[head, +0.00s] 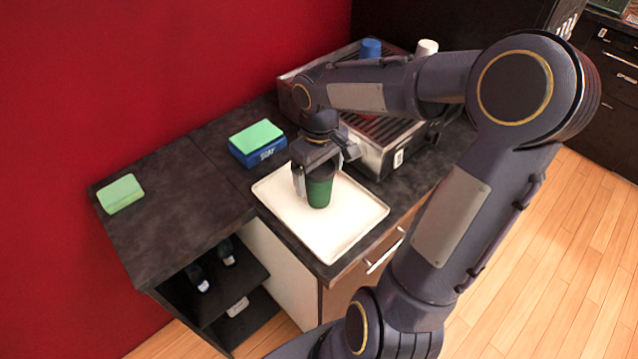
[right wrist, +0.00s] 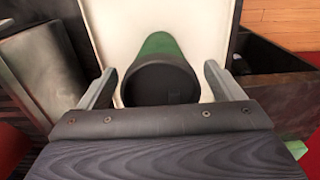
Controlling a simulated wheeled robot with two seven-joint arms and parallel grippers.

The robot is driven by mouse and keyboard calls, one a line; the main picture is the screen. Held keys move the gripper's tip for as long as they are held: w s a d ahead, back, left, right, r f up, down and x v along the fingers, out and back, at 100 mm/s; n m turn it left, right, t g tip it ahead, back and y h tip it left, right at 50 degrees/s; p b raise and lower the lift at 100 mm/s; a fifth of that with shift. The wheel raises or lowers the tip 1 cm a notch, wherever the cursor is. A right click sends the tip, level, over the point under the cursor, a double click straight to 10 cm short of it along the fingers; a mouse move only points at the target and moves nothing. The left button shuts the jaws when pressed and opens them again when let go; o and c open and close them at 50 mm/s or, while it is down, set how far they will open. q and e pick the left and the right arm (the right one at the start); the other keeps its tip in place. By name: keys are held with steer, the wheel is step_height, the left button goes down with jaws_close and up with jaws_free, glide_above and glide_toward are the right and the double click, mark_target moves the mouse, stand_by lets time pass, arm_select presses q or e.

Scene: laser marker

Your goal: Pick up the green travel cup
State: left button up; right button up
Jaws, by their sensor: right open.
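The green travel cup (head: 320,189) stands upright on a white tray (head: 349,236) on the dark counter. Its top is dark. My right gripper (head: 322,176) is above and around the cup's upper part, pointing down, with its fingers apart. In the right wrist view the cup (right wrist: 156,44) lies between the two open fingers of the right gripper (right wrist: 156,88), with its dark lid (right wrist: 160,80) facing the camera. Gaps show on both sides of the lid. My left gripper does not show.
A coffee machine (head: 392,150) with cups on top stands right behind the tray. A blue box (head: 258,150) with a green sponge on it is to the left. Another green sponge (head: 121,194) lies at the counter's left end. The counter between them is clear.

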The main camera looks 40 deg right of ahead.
steer(key=c, duration=0.8)
steer(key=shift+o, duration=0.2)
